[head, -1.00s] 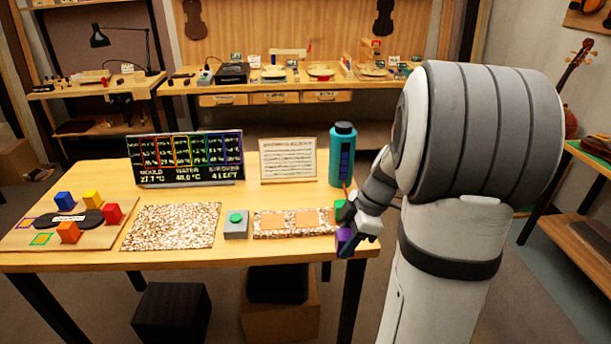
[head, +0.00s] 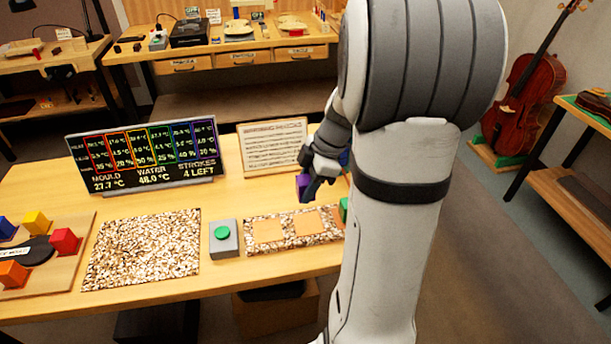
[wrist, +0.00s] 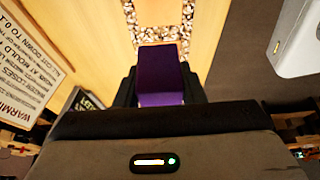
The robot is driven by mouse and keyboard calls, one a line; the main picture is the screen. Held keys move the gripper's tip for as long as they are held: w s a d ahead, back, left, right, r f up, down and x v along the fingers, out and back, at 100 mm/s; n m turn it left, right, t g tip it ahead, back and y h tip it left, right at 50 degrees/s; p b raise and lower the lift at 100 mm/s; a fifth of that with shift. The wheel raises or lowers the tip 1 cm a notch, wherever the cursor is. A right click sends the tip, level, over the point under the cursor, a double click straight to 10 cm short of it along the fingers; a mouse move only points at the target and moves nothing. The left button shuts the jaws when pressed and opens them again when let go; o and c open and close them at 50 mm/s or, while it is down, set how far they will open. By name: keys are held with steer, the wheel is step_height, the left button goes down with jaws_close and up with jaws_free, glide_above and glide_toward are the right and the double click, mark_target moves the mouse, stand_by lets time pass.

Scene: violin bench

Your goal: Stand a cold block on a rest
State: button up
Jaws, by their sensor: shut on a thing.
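My gripper (head: 312,188) is shut on a purple block (head: 303,186) and holds it above the table, behind the right part of the speckled strip. In the wrist view the purple block (wrist: 162,78) sits between the dark fingers, with part of the strip (wrist: 188,22) beyond it. The speckled strip (head: 254,246) lies near the table's front edge and carries flat tan pads (head: 268,230), two of them clear and empty. A green block (head: 344,208) is at the strip's right end, partly hidden by my arm.
A green-button box (head: 223,240) stands between the strip and a larger speckled mat (head: 145,250). Red (head: 65,241), yellow (head: 37,222), orange and blue blocks sit on a board at left. A display (head: 145,155) and an instruction sheet (head: 273,145) stand behind. My arm mostly hides the bottle.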

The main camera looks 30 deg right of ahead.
steer(key=shift+s+d, duration=0.1)
steer(key=shift+s, duration=0.05)
steer(key=shift+d+b, duration=0.15)
steer(key=shift+b, duration=0.25)
steer(key=shift+f+b, duration=0.35)
steer(key=shift+b, duration=0.05)
steer(key=b, duration=0.8)
glide_toward(303, 224)
steer(key=x, duration=0.5)
steer(key=shift+f+b, duration=0.5)
steer(key=shift+b, duration=0.15)
steer(key=o, duration=1)
steer(key=shift+o, duration=0.2)
steer(key=v, duration=0.7)
steer(key=shift+r, duration=0.35)
steer(key=shift+s+p, duration=0.15)
steer(key=shift+p, duration=0.15)
